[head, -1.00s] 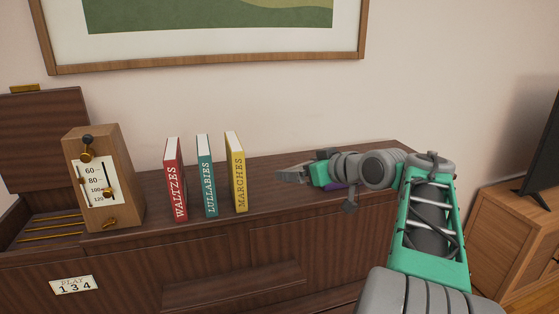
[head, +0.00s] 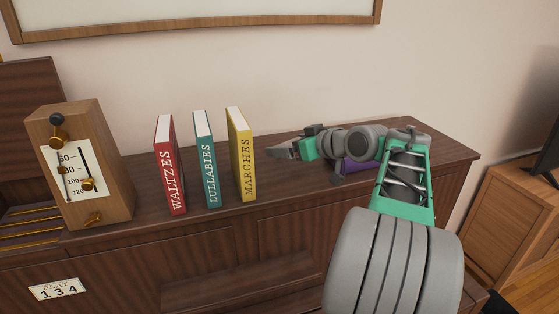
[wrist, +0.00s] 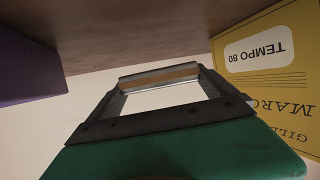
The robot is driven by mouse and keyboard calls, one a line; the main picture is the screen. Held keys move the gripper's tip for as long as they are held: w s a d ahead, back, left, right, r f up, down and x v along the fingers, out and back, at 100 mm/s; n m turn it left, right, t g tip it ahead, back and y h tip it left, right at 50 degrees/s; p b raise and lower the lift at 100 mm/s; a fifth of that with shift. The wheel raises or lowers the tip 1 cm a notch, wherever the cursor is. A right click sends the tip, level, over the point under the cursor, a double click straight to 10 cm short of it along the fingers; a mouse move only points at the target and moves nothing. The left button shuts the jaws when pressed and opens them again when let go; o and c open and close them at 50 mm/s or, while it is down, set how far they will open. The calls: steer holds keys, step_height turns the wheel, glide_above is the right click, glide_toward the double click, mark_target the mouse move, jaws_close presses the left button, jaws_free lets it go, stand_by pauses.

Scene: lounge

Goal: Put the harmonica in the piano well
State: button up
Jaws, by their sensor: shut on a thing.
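My gripper (head: 283,151) is over the top of the piano (head: 292,170), right of the yellow book, with its fingers pointing left. In the wrist view, my gripper (wrist: 160,82) is shut on the harmonica (wrist: 158,77), a slim silver bar with a tan strip across the fingertips. In the head view I cannot make out the harmonica. The piano well (head: 25,246) is the open recess at the far left, with several brass strings across it and a raised lid (head: 25,90) behind.
A wooden metronome (head: 80,165) stands right beside the well. Red (head: 170,165), teal (head: 206,160) and yellow (head: 241,155) books stand upright between it and my gripper. The yellow book (wrist: 270,75) is close in the wrist view. A purple object (head: 358,168) lies partly hidden behind my arm.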

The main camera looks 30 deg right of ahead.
mark_target(287, 165)
steer(key=f, duration=0.2)
steer(key=w+f+b, duration=0.1)
steer(key=f, duration=0.1)
steer(key=shift+w+a+f, duration=0.1)
steer(key=shift+w, duration=0.05)
steer(key=shift+s+r, duration=0.2)
steer(key=shift+s, duration=0.15)
steer(key=shift+w+f+b, duration=0.2)
steer(key=shift+f+b, duration=0.1)
steer(key=o, duration=1)
steer(key=shift+s+r, duration=0.1)
steer(key=shift+o, duration=0.2)
